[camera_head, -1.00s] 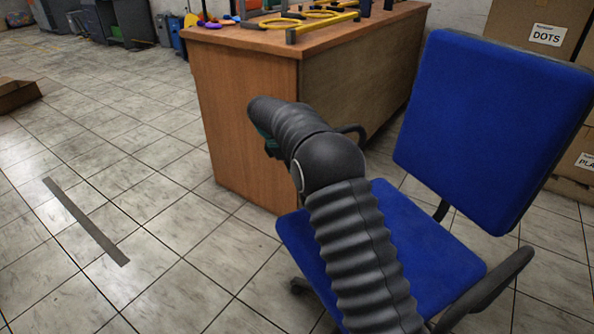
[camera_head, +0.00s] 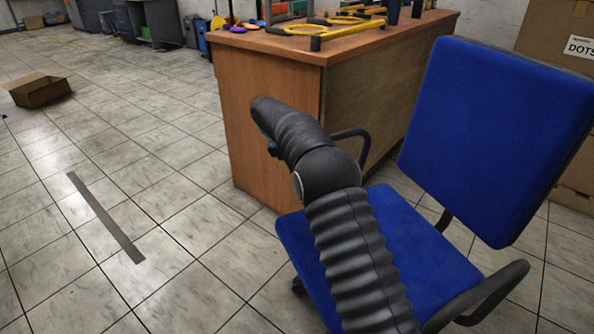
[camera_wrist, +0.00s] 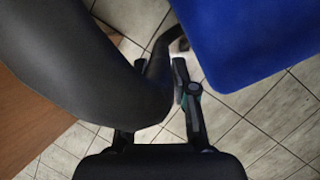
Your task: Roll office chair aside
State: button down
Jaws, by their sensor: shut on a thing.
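The blue office chair (camera_head: 497,140) has a blue seat, a blue backrest and black armrests. It stands on the tiled floor at the right in the head view, facing left. Its blue seat (camera_wrist: 250,35) fills the upper right of the wrist view. My gripper (camera_wrist: 160,88) is shut on the chair's black armrest (camera_wrist: 152,105), with one finger on each side of it. In the head view my dark ribbed arm crosses in front of the seat and hides part of it. The gripper's fingers are mostly hidden there behind the arm. The chair's base is mostly out of view.
A wooden desk (camera_head: 263,120) with yellow and black tools on top stands close behind the chair and arm. Cardboard boxes (camera_head: 550,60) stand at the back right. An open cardboard box (camera_head: 42,92) lies on the floor at far left. The floor to the left is clear, with a grey strip (camera_head: 105,218).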

jog(key=shift+w+a, duration=0.1)
jog(key=shift+a, duration=0.05)
jog(key=shift+w+d, duration=0.55)
jog(key=shift+w, duration=0.2)
jog(key=shift+w+d, duration=0.15)
jog(key=shift+w, duration=0.45)
jog(key=shift+w+d, duration=0.1)
jog(key=shift+d, duration=0.1)
